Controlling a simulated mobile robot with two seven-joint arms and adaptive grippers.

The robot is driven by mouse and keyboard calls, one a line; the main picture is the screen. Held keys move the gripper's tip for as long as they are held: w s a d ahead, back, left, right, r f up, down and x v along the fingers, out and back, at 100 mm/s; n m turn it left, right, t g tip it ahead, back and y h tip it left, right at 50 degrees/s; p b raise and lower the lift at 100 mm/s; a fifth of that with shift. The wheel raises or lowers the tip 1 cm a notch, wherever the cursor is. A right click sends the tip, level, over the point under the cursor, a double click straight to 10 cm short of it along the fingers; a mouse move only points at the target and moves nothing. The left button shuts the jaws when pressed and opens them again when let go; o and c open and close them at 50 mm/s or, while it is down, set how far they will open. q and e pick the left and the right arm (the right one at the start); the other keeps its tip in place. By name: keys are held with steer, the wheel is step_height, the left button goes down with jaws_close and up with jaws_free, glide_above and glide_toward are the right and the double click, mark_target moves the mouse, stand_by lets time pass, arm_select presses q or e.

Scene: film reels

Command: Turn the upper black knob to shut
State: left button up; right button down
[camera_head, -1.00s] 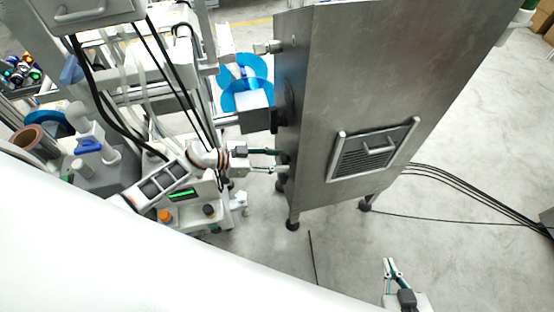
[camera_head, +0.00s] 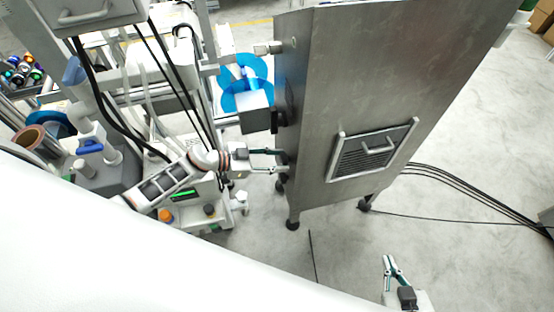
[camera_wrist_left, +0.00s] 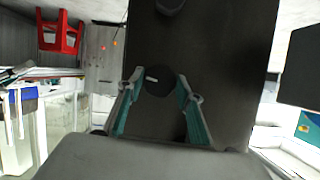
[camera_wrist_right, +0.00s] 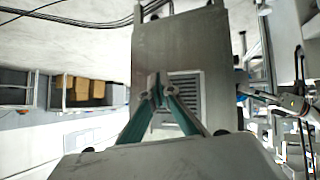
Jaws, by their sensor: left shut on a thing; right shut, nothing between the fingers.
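A round black knob (camera_wrist_left: 158,82) with a short white mark sits on the dark side face of the metal cabinet. In the left wrist view the mark lies nearly level, tilted slightly. My left gripper (camera_wrist_left: 160,90) has its fingers on either side of this knob, closed on it; in the head view the gripper (camera_head: 284,161) reaches the cabinet's left face. Another black knob (camera_head: 281,184) shows lower on that face. Part of a dark round thing (camera_wrist_left: 171,4) shows at the left wrist view's top edge. My right gripper (camera_head: 387,260) is shut and empty, away from the cabinet.
The metal cabinet (camera_head: 360,80) stands on feet, with a vented panel (camera_head: 372,150) on its front. Equipment with hoses stands at left. Cables cross the floor at right; open floor surrounds my right gripper.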

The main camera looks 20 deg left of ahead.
arm_select(q)
steer(key=shift+m+t+p, duration=0.3)
steer(key=shift+m, duration=0.1)
steer(key=shift+s+m+y, duration=0.1)
steer(key=shift+m+y, duration=0.2)
steer(key=shift+s+d+f+m+t+y+b, duration=0.1)
steer(key=shift+m+t+b, duration=0.85)
steer(key=shift+m+b, duration=0.85)
steer(key=shift+f+m+t+y+b, duration=0.15)
steer(key=shift+m+t+b, duration=0.85)
steer(key=shift+m+b, duration=0.75)
steer(key=shift+s+d+f+m+t+y+b, duration=0.1)
steer(key=shift+m+t+b, duration=0.85)
steer(key=shift+m+b, duration=0.85)
arm_select(e)
steer(key=shift+w+a+f+y+b, duration=0.15)
steer(key=shift+w+a+f+y, duration=0.15)
steer(key=shift+a+f, duration=0.4)
steer(key=shift+w+a+f+y+b, duration=0.15)
steer(key=shift+w+a+f+y, duration=0.25)
steer(key=shift+a, duration=0.35)
arm_select(q)
steer(key=shift+n, duration=0.35)
arm_select(e)
steer(key=shift+s, duration=0.15)
